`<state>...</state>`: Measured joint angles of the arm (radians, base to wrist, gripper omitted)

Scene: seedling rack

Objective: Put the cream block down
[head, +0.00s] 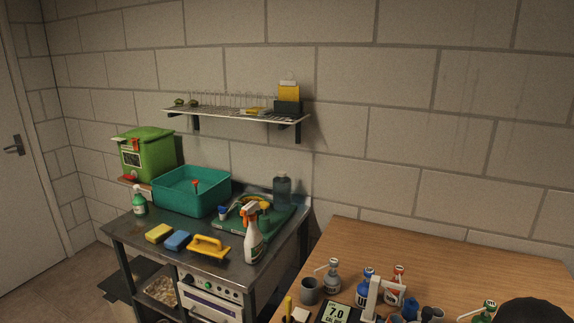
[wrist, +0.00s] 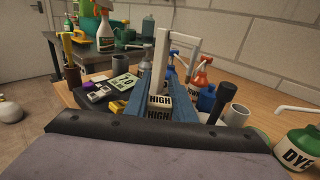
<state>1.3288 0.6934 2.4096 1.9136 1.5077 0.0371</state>
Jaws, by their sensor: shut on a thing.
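In the wrist view, the cream block (wrist: 159,101) has dark HIGH lettering on its faces. It sits between the blue jaws of my gripper (wrist: 162,90), which are shut on it. A tall white upright (wrist: 160,60) rises just behind the block in the picture. I cannot tell whether the block's underside touches anything, as it is hidden. In the head view I cannot make out the block or the jaws clearly among the crowded items.
The wooden bench (head: 450,250) is clear toward its back. A grey mug (head: 310,291), a meter reading 7.0 (head: 335,313), a blue-labelled bottle (head: 365,290) and a red-labelled bottle (head: 398,278) crowd its front. A DYE bottle (wrist: 300,145) stands at right. The metal counter (head: 150,232) holds sponges.

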